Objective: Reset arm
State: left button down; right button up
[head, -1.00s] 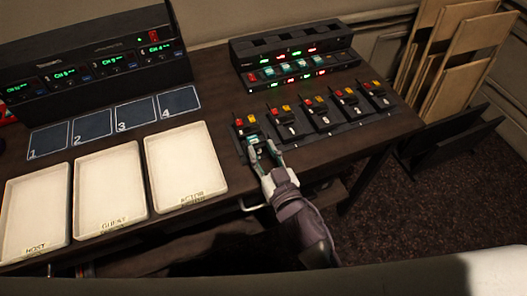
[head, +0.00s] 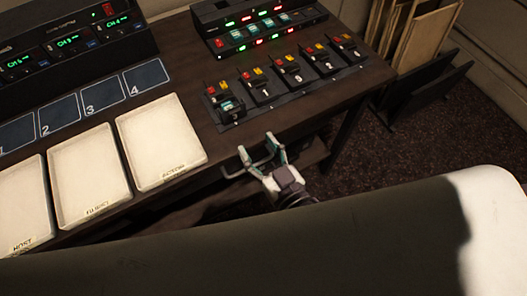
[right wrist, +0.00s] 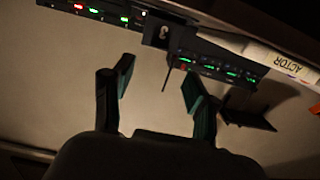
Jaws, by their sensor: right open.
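My right gripper (head: 258,149) is open and empty just off the front edge of the desk (head: 205,185), in front of the row of black stations. In the right wrist view its two fingers (right wrist: 158,85) stand apart with nothing between them. The nearest station (head: 228,108) has a small device with a greenish face in it, apart from the gripper. My left gripper is not in view.
Three white trays (head: 158,125) lie on the desk at left, beside numbered dark pads (head: 146,77). A charger with lit displays (head: 262,32) and a black receiver rack (head: 75,38) stand behind. Boards (head: 420,40) lean in a dark holder at right.

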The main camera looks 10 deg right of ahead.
jog(key=shift+v, duration=1)
jog(key=s+d+f+g+h, duration=0.1)
jog(key=s+d+f+g, duration=0.15)
jog(key=f, duration=0.95)
jog(key=s+d+f+g+h, duration=0.1)
jog(key=s+f+g, duration=0.15)
jog(key=f, duration=0.85)
jog(key=s+d+f+g+h, duration=0.1)
jog(key=s+d+f+g, duration=0.15)
jog(key=f, duration=0.95)
jog(key=s+d+f+g+h, duration=0.1)
jog(key=s+d+f+g, duration=0.3)
jog(key=s+f, duration=0.4)
jog(key=s+d+f+m+g+h, duration=0.1)
jog(key=s+d+f+g, duration=0.2)
jog(key=s+d+f, duration=0.4)
jog(key=s+f, duration=0.2)
jog(key=s, duration=0.2)
jog(key=shift+d+g+p, duration=0.25)
jog(key=shift+g+p, duration=0.1)
